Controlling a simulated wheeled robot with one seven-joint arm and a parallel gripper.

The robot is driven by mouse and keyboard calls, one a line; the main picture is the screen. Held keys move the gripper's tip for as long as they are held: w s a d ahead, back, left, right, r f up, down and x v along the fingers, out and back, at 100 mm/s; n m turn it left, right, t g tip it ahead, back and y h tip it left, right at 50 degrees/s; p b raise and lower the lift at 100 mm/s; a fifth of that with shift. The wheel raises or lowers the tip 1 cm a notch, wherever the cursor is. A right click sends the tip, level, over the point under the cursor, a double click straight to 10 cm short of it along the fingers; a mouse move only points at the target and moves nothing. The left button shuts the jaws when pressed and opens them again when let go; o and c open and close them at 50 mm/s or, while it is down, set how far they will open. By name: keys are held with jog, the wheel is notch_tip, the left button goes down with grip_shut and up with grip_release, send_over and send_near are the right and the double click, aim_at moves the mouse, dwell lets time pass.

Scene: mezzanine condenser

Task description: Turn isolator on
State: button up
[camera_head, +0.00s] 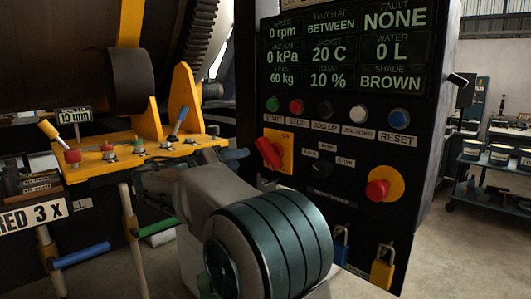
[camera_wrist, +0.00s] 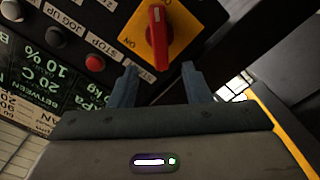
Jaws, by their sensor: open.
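The isolator is a red rotary handle (camera_head: 269,152) on a yellow plate (camera_head: 286,144), at the lower left of the black control panel. In the head view the handle slants from upper left to lower right. In the wrist view the red handle (camera_wrist: 157,32) stands near vertical on its yellow plate, with an ON mark to its left. My gripper (camera_wrist: 160,83) is open and empty, its two blue-grey fingers pointing at the plate's edge. The handle lies beyond the fingertips, roughly in line with the gap.
A row of push buttons (camera_head: 324,109) sits above the isolator under a green-text display (camera_head: 342,50). A red mushroom button (camera_head: 377,190) is on the right. Padlocks (camera_head: 382,268) hang below. A yellow bracket (camera_head: 140,150) with coloured levers stands left of my arm.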

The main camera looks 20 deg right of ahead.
aim_at(263, 152)
jog(key=p+x, duration=0.2)
jog(key=x, duration=0.9)
jog(key=shift+d+f, duration=0.1)
grip_shut()
